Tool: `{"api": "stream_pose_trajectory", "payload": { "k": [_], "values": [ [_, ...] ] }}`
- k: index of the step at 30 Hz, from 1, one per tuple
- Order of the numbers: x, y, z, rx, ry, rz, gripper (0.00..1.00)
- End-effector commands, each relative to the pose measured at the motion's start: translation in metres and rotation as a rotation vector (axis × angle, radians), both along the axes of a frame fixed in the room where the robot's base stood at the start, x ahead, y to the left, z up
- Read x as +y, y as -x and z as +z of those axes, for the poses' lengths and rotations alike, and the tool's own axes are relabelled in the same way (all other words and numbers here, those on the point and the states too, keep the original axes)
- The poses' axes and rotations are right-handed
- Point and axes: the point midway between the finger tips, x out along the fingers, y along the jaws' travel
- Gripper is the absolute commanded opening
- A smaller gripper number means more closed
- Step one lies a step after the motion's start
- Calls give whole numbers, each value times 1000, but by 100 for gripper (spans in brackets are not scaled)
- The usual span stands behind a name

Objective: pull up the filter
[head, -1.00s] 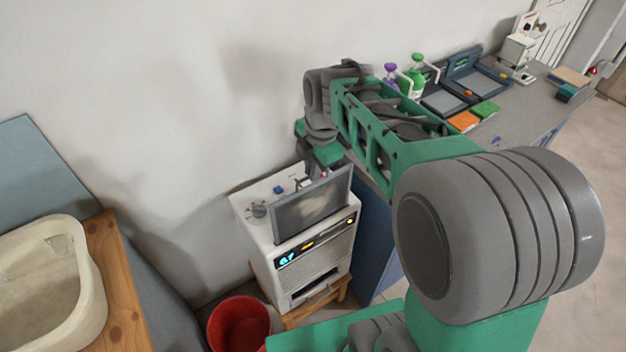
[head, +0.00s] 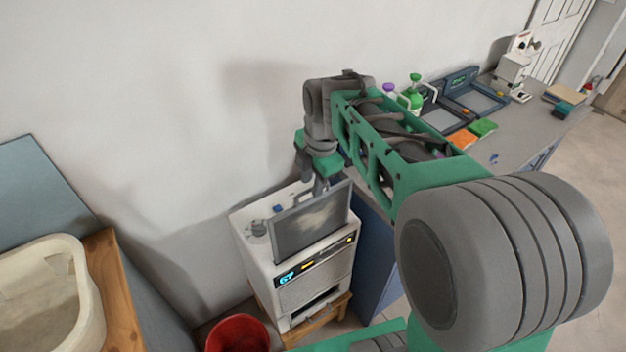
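The filter, a flat grey panel in a dark frame (head: 311,222), stands upright at the front of the top of a white machine (head: 318,285). Its face is towards me and its lower edge meets the machine just above the display strip. My gripper (head: 320,186) points down at the middle of the filter's top edge, at or just behind it. The fingertips are small and partly hidden by the frame. I cannot tell whether they are closed or touch the filter.
A red bucket (head: 238,334) stands on the floor left of the machine. A pale basin (head: 85,290) sits in a wooden counter at left. A grey workbench (head: 520,130) with bottles and trays lies to the right. The wall is close behind the machine.

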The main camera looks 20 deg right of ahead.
Motion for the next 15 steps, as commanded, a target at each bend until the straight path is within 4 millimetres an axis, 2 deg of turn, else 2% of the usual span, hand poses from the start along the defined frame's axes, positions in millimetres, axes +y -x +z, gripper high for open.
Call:
{"api": "stream_pose_trajectory", "payload": {
  "k": [6, 15],
  "values": [
    [-1, 1, 7, -1, 0, -1, 30],
    [-5, 12, 63, -3, 0, -1, 30]
  ]
}}
